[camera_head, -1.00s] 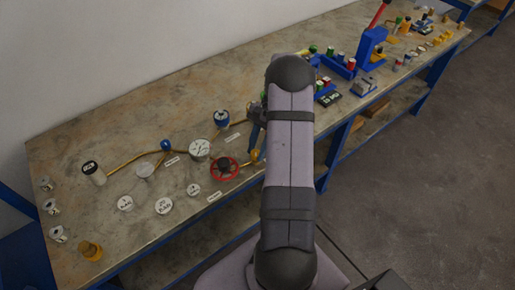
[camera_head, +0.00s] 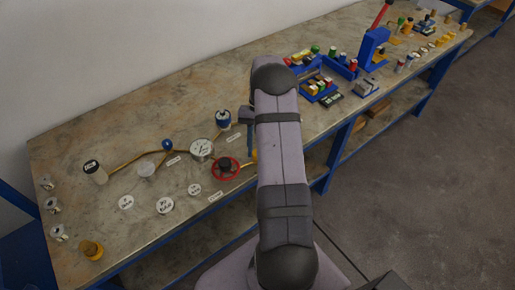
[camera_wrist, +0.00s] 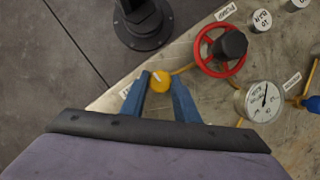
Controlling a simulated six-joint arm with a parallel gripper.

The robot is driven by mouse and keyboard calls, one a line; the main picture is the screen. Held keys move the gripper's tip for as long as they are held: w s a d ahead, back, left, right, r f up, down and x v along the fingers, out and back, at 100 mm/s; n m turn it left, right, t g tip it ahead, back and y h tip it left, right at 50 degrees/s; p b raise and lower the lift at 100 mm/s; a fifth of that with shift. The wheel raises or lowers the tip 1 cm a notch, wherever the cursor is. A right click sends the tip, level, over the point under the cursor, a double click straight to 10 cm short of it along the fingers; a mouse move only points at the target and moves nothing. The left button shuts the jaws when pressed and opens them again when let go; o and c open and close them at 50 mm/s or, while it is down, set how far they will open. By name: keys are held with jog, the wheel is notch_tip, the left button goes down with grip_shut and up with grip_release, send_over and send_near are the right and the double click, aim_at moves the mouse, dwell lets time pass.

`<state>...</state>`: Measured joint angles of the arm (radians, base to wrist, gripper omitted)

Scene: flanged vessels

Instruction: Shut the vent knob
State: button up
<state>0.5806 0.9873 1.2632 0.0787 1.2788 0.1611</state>
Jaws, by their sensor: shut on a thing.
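A small yellow knob (camera_wrist: 160,81) with a white mark on its top sits on the pipe line in the wrist view. My gripper (camera_wrist: 160,86) has its two blue fingers on either side of this knob and is shut on it. In the head view, only a sliver of the yellow knob (camera_head: 255,155) shows beside my arm, and the fingertips are mostly hidden. A label lies by the knob, partly covered by a finger, and I cannot read it.
A red handwheel (camera_head: 226,168) stands close to the left of the knob, with a white dial gauge (camera_head: 202,148) beyond it. A blue knob (camera_head: 168,145) is farther left. White discs lie at the front. Blue trays with coloured parts are to the right.

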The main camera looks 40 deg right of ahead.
jog(key=shift+w, duration=0.1)
dwell(0.3)
jog(key=o, duration=1.1)
jog(key=shift+c, duration=0.2)
jog(key=b+v, duration=0.2)
jog(key=v, duration=0.5)
jog(key=shift+r, duration=0.2)
